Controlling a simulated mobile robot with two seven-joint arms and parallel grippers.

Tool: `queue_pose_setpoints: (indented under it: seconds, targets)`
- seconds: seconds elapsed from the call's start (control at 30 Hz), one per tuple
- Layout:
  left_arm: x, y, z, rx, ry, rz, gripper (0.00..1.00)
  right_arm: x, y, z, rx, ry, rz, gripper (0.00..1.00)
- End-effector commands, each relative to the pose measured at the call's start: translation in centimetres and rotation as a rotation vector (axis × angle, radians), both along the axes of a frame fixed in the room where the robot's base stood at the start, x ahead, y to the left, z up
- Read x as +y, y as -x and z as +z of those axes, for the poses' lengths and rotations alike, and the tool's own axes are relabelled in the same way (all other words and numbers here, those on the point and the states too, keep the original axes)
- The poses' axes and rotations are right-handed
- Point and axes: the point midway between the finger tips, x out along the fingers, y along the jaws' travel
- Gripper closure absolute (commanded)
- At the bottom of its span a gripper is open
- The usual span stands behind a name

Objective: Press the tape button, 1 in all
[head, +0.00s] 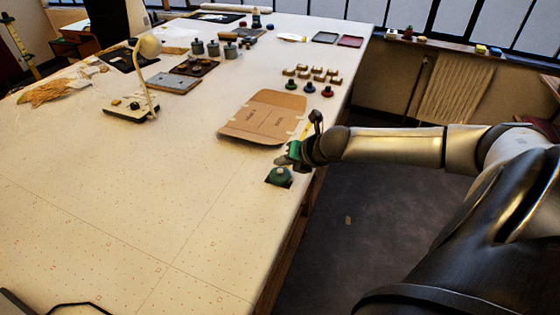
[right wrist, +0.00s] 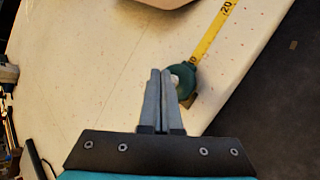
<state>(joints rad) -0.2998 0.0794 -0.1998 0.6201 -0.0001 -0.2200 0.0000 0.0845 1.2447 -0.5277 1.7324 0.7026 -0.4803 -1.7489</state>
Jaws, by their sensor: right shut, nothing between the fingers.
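The tape measure has a round green body (head: 280,174) and sits near the right edge of the table in the head view. In the right wrist view its green body (right wrist: 184,74) lies just beyond my fingertips, with a pale round button (right wrist: 175,80) partly hidden by them. A yellow tape strip (right wrist: 211,34) runs out from it. My right gripper (head: 282,160) is shut and empty, just above the tape measure in the head view. Its fingertips (right wrist: 160,72) overlap the edge of the green body in the wrist view; I cannot tell whether they touch it. My left gripper is not in view.
A flat cardboard piece (head: 265,117) lies just behind the tape measure. A desk lamp (head: 150,75) stands at the left. Several small stamps and blocks (head: 310,88) are farther back. The table (head: 150,200) is clear in front and to the left.

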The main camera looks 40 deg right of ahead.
Motion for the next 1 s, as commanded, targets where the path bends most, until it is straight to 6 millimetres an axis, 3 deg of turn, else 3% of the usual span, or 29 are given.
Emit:
queue_pose_setpoints:
  seconds: [1.0]
  targets:
    - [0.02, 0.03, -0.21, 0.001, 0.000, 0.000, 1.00, 0.03, -0.03, -0.86, -0.001, 0.000, 0.001, 1.00]
